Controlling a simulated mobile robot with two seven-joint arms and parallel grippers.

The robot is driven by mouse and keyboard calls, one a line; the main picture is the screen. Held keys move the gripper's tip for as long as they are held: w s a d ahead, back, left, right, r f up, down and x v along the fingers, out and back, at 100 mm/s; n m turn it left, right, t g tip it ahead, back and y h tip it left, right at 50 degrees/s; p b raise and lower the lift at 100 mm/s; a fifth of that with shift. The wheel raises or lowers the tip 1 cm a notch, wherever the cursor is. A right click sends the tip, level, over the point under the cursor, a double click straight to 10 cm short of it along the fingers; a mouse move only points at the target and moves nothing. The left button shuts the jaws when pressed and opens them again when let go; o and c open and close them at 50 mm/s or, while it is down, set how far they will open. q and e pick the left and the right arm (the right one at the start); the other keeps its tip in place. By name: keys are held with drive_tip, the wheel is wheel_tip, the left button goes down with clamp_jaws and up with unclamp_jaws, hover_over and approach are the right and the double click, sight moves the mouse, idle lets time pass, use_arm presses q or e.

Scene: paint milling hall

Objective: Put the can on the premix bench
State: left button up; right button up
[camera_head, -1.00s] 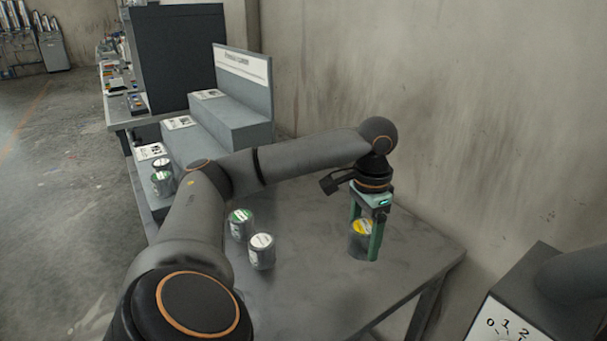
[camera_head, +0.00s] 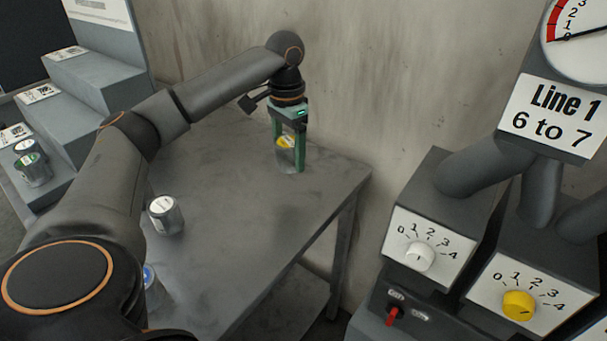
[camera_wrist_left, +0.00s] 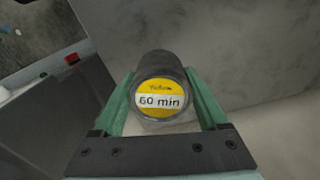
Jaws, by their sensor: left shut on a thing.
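The can (camera_head: 285,157) is dark grey with a yellow lid label and is held upright over the far right part of the grey bench (camera_head: 240,240). My left gripper (camera_head: 290,160) is shut around it, with one green finger on each side. In the left wrist view the can's label (camera_wrist_left: 160,97) reads "Yellow, 60 min", between the two fingers. I cannot tell whether the can's base touches the bench top. No sign naming this bench is readable now. My right gripper is not in view.
A white-labelled can (camera_head: 165,215) and a blue-labelled can (camera_head: 150,285) stand left on the bench, the latter partly hidden by my arm. Grey steps (camera_head: 100,75) with cans stand at left. A wall rises behind. Control boxes with knobs (camera_head: 420,257) and a gauge stand at right.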

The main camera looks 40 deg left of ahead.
use_arm(q)
hover_over(305, 188)
wheel_tip(305, 188, down, 4)
drive_tip(key=shift+s+f, duration=0.15)
drive_tip(key=shift+f, duration=0.1)
drive_tip(key=f, duration=0.1)
drive_tip(key=f+b, duration=0.1)
drive_tip(key=f, duration=0.1)
drive_tip(key=shift+w+f, duration=0.2)
drive_tip(key=shift+f, duration=0.1)
drive_tip(key=o, duration=1.5)
drive_tip(key=shift+f, duration=0.1)
wheel_tip(305, 188, up, 12)
drive_tip(key=shift+r+p, duration=0.15)
drive_tip(key=shift+p, duration=0.8)
